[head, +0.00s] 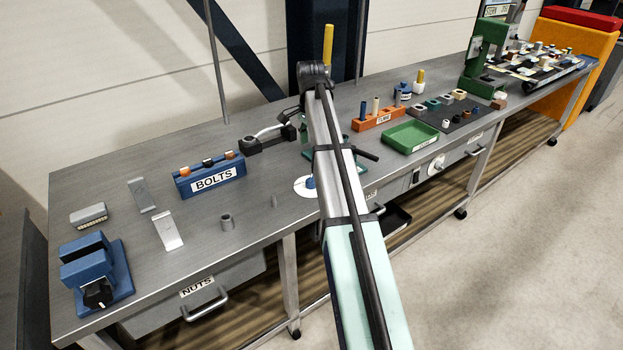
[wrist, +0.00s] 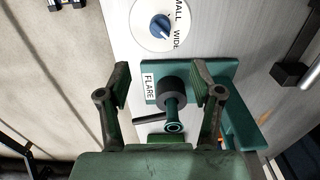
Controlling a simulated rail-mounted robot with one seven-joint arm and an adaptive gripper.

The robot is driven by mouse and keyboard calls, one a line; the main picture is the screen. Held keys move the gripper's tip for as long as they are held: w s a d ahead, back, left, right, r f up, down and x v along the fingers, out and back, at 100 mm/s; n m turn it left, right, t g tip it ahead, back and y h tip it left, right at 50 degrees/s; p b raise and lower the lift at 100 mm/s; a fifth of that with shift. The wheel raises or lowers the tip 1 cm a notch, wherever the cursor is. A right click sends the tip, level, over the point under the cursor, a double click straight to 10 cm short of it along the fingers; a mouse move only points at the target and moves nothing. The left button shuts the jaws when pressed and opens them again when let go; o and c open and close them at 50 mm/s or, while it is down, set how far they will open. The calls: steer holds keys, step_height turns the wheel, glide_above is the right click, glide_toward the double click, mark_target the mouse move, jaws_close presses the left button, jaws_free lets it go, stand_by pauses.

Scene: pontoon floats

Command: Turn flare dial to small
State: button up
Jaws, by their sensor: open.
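The flare dial is a white disc (wrist: 148,38) with a blue knob (wrist: 161,25) at the top of the wrist view, lettered SMALL and WIDE on its right side. I cannot tell for sure which word the knob points to. In the head view the dial (head: 302,191) lies near the bench's front edge, partly behind my arm. The green flare fixture (wrist: 237,125), labelled FLARE, has a dark round part and a handle. My gripper (wrist: 160,82) is open and empty. Its fingers appear either side of the fixture's dark part, apart from the dial; contact cannot be judged.
A blue BOLTS rack (head: 210,178), metal pieces and a blue vise (head: 95,275) stand left on the bench. An orange rack (head: 378,120) and green tray (head: 411,136) stand right of my arm.

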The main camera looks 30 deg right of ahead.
mark_target(311, 178)
step_height(311, 178, down, 15)
steer(key=p, duration=0.2)
steer(key=shift+r+p, duration=0.2)
steer(key=shift+p, duration=0.2)
steer(key=c, duration=1.1)
